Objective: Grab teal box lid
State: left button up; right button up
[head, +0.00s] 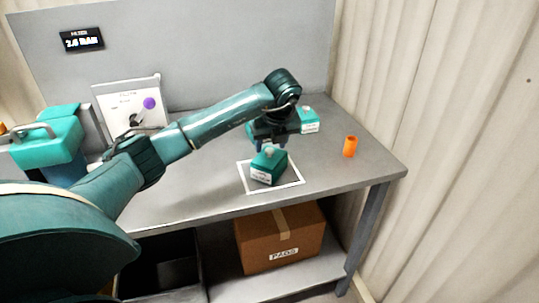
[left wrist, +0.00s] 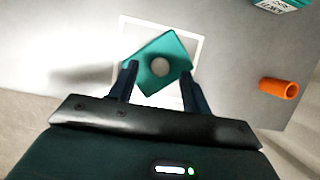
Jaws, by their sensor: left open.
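A teal box with a teal lid (head: 268,164) sits on the table inside a white square outline. My left gripper (head: 270,146) is over the lid, pointing down. Its open fingers (left wrist: 160,74) appear on either side of the knob, apart from it. The exact height above the lid is hard to tell. My right gripper is not in view.
A second teal box (head: 309,121) stands behind to the right. A cardboard box (head: 280,238) sits on the lower shelf.

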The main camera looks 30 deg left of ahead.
aim_at(269, 158)
pick_arm(q)
jog(key=shift+x, duration=1.15)
grip_shut()
